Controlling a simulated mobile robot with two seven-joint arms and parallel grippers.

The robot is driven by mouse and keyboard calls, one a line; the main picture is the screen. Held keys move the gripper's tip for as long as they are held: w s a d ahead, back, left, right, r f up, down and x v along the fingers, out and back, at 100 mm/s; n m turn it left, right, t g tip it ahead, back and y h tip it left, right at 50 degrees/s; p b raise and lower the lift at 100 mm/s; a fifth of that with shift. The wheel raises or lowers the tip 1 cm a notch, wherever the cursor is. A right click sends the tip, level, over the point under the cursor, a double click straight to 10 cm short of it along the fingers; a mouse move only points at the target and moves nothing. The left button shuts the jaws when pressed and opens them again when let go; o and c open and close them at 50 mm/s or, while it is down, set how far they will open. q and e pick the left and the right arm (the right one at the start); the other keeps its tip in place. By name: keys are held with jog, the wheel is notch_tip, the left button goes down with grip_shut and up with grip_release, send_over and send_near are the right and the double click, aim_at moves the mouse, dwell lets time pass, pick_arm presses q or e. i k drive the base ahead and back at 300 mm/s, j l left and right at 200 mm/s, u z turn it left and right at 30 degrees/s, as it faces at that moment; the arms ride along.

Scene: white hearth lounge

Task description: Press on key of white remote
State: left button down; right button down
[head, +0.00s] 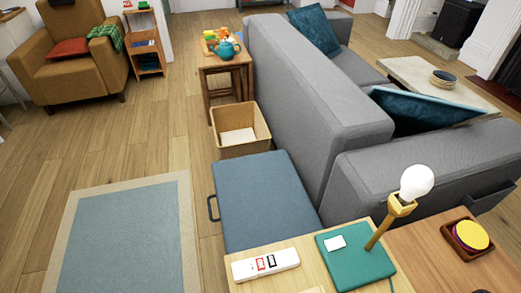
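A long white device (265,263) lies flat on the wooden table top at the bottom middle of the head view. It has red and black marked parts on its upper face. A small white rectangular object (335,242) lies on a green book or box (358,262) to its right. I cannot tell for sure which of these two white things is the remote, and single keys are too small to make out. Neither gripper shows in the head view.
A lamp with a bare bulb (417,182) rises right of the green item. A brown tray (458,246) holds coloured discs. Open wooden floor (85,150) and a rug (125,240) lie left.

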aim_at(259, 263)
jog(key=k, duration=0.35)
jog(key=i+l+u, duration=0.15)
jog(key=u, duration=0.2)
jog(key=i+l+u, duration=0.35)
jog(key=l+u, duration=0.15)
jog(key=u, duration=0.2)
jog(key=i, duration=0.05)
